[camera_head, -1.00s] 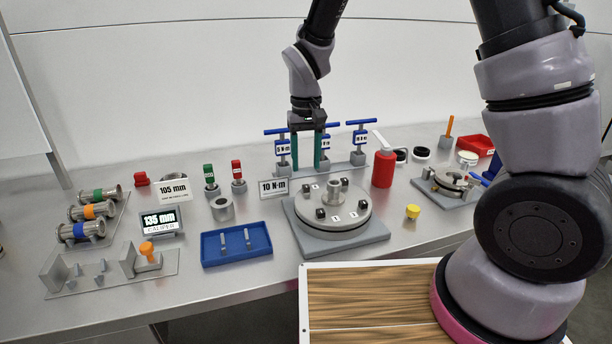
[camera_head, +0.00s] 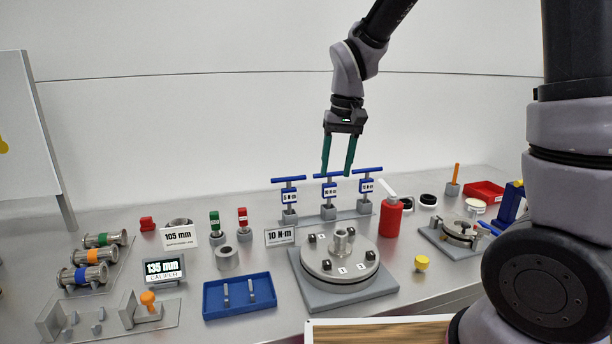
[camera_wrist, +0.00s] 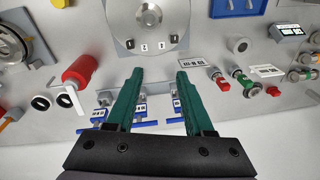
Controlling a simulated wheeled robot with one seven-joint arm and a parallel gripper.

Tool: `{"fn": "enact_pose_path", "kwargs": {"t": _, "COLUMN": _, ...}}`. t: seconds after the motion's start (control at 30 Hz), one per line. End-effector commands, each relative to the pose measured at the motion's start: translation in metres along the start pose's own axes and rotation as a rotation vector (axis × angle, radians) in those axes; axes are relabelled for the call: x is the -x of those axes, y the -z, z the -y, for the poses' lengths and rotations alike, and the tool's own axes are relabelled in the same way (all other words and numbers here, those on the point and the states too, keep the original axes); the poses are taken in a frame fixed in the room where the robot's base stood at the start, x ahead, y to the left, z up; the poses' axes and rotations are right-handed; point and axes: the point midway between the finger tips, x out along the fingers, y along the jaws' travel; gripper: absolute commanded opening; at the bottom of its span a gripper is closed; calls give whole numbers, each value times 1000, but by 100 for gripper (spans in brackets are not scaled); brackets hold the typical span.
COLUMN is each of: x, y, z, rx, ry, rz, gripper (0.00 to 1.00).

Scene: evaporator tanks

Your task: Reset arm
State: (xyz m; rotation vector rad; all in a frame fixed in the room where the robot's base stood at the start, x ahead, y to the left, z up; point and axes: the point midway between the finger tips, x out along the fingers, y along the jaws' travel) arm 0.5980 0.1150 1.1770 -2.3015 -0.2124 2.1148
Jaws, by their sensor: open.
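My gripper (camera_head: 337,172) has two green fingers, spread apart with nothing between them. In the head view it hangs above the rack (camera_head: 328,215) of blue T-handled torque tools at the back of the bench. The middle blue tool (camera_head: 329,188) stands just below and behind the fingertips in the picture. In the wrist view the gripper (camera_wrist: 155,74) is also open and empty, and its fingers partly cover the tool rack. The three tools stand upright in their rack.
A red bottle (camera_head: 391,216) stands right of the rack. In front are a round flange plate (camera_head: 340,262), a 10 N·m sign (camera_head: 280,236) and a blue tray (camera_head: 240,296). Left are metal spools (camera_head: 88,276) and a caliper display (camera_head: 165,270). Air above the bench is clear.

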Motion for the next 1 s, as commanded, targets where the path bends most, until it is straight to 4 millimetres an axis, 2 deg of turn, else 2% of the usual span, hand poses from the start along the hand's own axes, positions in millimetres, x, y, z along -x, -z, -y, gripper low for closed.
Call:
{"fn": "enact_pose_path", "kwargs": {"t": 0.03, "x": 24, "y": -3, "z": -17, "rx": -43, "ry": 28, "rz": -40, "gripper": 52}}
{"fn": "enact_pose_path", "kwargs": {"t": 0.2, "x": 84, "y": -24, "z": -63, "rx": -156, "ry": 94, "rz": -157, "gripper": 52}}
{"fn": "enact_pose_path", "kwargs": {"t": 0.4, "x": 138, "y": -65, "z": -108, "rx": -278, "ry": 141, "rz": -311, "gripper": 52}}
{"fn": "enact_pose_path", "kwargs": {"t": 0.5, "x": 156, "y": -87, "z": -124, "rx": -328, "ry": 150, "rz": -386, "gripper": 52}}
{"fn": "enact_pose_path", "kwargs": {"t": 0.73, "x": 175, "y": -123, "z": -142, "rx": -402, "ry": 150, "rz": -500, "gripper": 52}}
{"fn": "enact_pose_path", "kwargs": {"t": 1.0, "x": 177, "y": -129, "z": -144, "rx": -413, "ry": 148, "rz": -520, "gripper": 52}}
